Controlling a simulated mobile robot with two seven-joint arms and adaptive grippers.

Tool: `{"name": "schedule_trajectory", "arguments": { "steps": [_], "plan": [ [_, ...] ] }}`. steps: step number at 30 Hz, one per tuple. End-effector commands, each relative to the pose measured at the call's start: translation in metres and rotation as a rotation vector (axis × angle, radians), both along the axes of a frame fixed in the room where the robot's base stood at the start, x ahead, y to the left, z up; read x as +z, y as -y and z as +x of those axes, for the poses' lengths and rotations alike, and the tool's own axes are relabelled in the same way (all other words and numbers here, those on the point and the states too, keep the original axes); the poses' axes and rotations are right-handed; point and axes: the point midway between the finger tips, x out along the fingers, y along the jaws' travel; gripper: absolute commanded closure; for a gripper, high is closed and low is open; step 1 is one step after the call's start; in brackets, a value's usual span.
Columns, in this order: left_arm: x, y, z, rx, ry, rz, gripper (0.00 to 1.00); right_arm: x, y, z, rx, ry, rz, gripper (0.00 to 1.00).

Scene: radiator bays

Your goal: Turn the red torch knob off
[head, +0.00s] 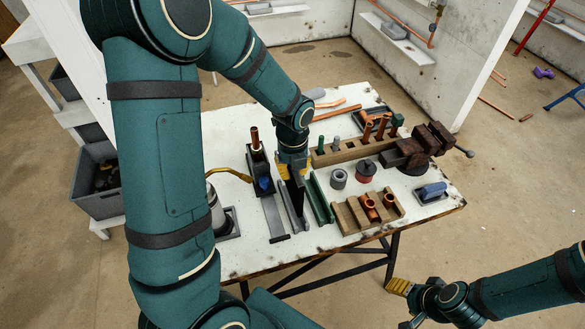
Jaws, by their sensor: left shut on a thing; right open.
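The torch appears to be the pale cylinder (217,208) with a bent brass tube (231,173) at the table's left side. My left arm covers part of it, and I cannot make out a red knob. My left gripper (292,172) is over the table, to the right of the torch and apart from the brass tube. It is shut on a dark, bar-like thing (295,204) whose identity I cannot tell. My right gripper (402,304) is open and empty, low in front of the table at the lower right.
The white table (350,100) holds grey and green channels (319,198), a dark stand with an upright copper pipe (255,138), a wooden rack (350,151), a vice (425,143), a red tin (365,175) and a wooden block with copper fittings (351,217). Grey bins (98,205) stand left.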

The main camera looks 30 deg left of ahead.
Motion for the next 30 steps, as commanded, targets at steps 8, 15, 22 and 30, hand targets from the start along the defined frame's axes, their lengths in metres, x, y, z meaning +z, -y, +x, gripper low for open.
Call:
{"name": "schedule_trajectory", "arguments": {
  "steps": [8, 15, 22, 30],
  "plan": [
    [-0.015, 0.0, 0.0, -0.001, 0.001, -0.001, 1.0, -0.012, -0.001, -0.005, 0.009, -0.011, 0.003, 0.39],
    [-0.018, 0.0, 0.0, -0.001, 0.0, 0.0, 1.0, -0.014, -0.001, -0.004, 0.008, -0.009, 0.003, 0.39],
    [-0.021, 0.001, 0.0, -0.001, 0.001, -0.001, 1.0, -0.016, -0.001, -0.004, 0.008, -0.009, 0.003, 0.39],
    [-0.022, 0.001, 0.0, -0.001, 0.001, -0.001, 1.0, -0.016, -0.001, -0.004, 0.008, -0.009, 0.003, 0.39]
  ]
}}
